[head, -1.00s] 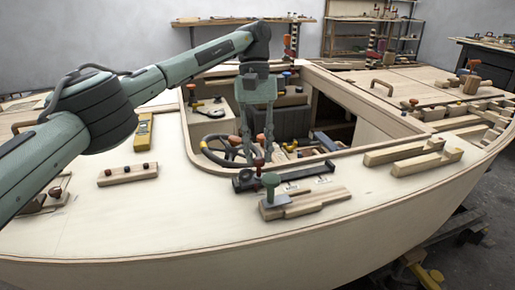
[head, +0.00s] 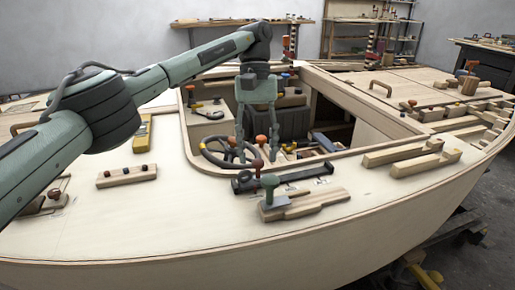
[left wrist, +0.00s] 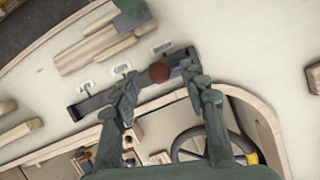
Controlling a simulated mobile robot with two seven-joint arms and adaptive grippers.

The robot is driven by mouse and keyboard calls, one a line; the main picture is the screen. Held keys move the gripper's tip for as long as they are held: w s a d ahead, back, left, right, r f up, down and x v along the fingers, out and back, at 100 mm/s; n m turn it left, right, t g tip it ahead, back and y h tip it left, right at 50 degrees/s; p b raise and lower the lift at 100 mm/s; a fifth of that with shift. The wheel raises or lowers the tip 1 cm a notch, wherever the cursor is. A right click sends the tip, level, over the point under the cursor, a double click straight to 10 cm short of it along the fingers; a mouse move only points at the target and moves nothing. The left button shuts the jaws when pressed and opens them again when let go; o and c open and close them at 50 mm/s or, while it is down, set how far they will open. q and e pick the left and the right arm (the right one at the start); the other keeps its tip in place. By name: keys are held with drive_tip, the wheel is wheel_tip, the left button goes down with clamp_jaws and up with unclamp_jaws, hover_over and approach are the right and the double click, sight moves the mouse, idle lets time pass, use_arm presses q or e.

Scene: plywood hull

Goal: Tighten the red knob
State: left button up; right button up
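The red knob (head: 257,164) stands on a dark bar (head: 284,176) on the pale deck, near the cockpit's front edge. In the left wrist view, the red knob (left wrist: 159,73) appears between the two fingers of my left gripper (left wrist: 158,78), with a gap on each side. In the head view my left gripper (head: 257,155) points down, open and empty, its fingertips spread about the knob. I cannot tell exactly how far its tips are above the knob. My right gripper is not in view.
The open cockpit with a dark steering wheel (head: 217,157) lies behind. A wooden strip with dark knobs (head: 127,176) and a yellow level (head: 143,134) lie to the left.

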use_arm(q)
wheel_tip(320, 180, up, 10)
idle(0.7)
